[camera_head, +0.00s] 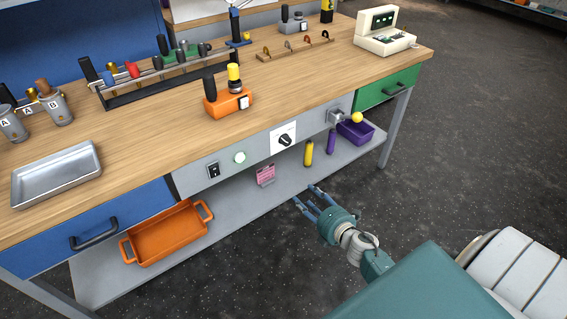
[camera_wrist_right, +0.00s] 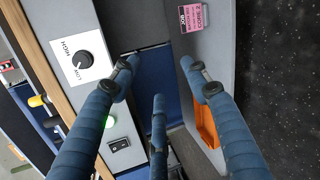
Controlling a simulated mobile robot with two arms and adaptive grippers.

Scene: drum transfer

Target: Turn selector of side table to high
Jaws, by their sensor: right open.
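The selector (camera_head: 285,140) is a black knob on a white plate on the grey front panel of the workbench (camera_head: 300,82). In the right wrist view the selector knob (camera_wrist_right: 82,60) shows at upper left, with HIGH and LOW printed on its plate. The knob's exact pointing is too small to tell. My right gripper (camera_head: 307,195) is open and empty, below and in front of the panel, apart from the selector. Its blue fingers (camera_wrist_right: 158,75) spread across the right wrist view, the left one below the plate. My left gripper is not in view.
A rocker switch (camera_head: 213,170) and a round white-green button (camera_head: 239,157) sit left of the selector. A yellow-knobbed lever (camera_head: 356,117) juts out to its right. The lower shelf (camera_head: 240,205) holds an orange tray (camera_head: 165,236) and a pink card (camera_head: 265,175). Floor in front is clear.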

